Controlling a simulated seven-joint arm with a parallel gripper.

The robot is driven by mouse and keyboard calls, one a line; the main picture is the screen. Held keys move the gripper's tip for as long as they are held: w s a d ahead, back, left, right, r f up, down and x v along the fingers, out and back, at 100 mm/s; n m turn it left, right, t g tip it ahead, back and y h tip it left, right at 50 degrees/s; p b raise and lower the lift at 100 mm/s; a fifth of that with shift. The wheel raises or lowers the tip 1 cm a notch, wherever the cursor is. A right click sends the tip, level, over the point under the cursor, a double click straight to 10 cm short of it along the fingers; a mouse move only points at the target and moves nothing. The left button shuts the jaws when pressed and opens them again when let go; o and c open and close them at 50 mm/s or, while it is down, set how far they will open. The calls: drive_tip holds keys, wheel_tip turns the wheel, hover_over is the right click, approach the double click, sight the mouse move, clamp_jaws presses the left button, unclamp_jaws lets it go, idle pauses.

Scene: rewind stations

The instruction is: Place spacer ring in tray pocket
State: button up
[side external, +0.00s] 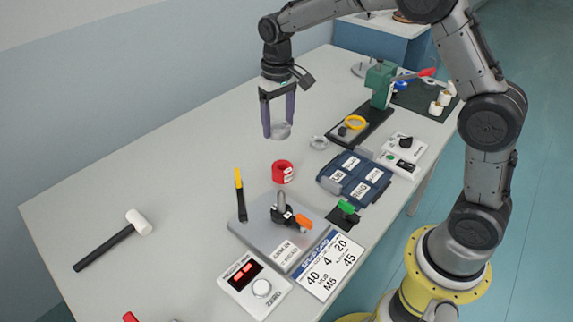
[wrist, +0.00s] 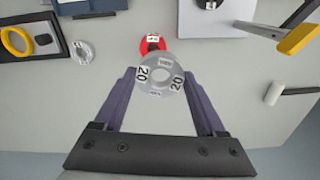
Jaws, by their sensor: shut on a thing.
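My gripper (side external: 279,122) is shut on a grey ring (side external: 281,131), held well above the table. The dark blue tray (side external: 327,181) has pockets with white labels; one reads "RING", another partly "UB". It stands below and to the right of my gripper in the side view. At the wrist view's top edge, a dark blue piece (wrist: 90,5) is cut off.
A red labelled cylinder (side external: 283,173) and a pale loose ring (side external: 319,142) are on the table near the tray. A grey plate fixture (side external: 255,233) stands in front. A green press (side external: 380,84) and a yellow ring (side external: 356,122) are behind. The table's left part is mostly clear.

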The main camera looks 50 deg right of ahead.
drive_tip(key=shift+s+m, duration=0.1)
drive_tip(key=shift+m, duration=0.9)
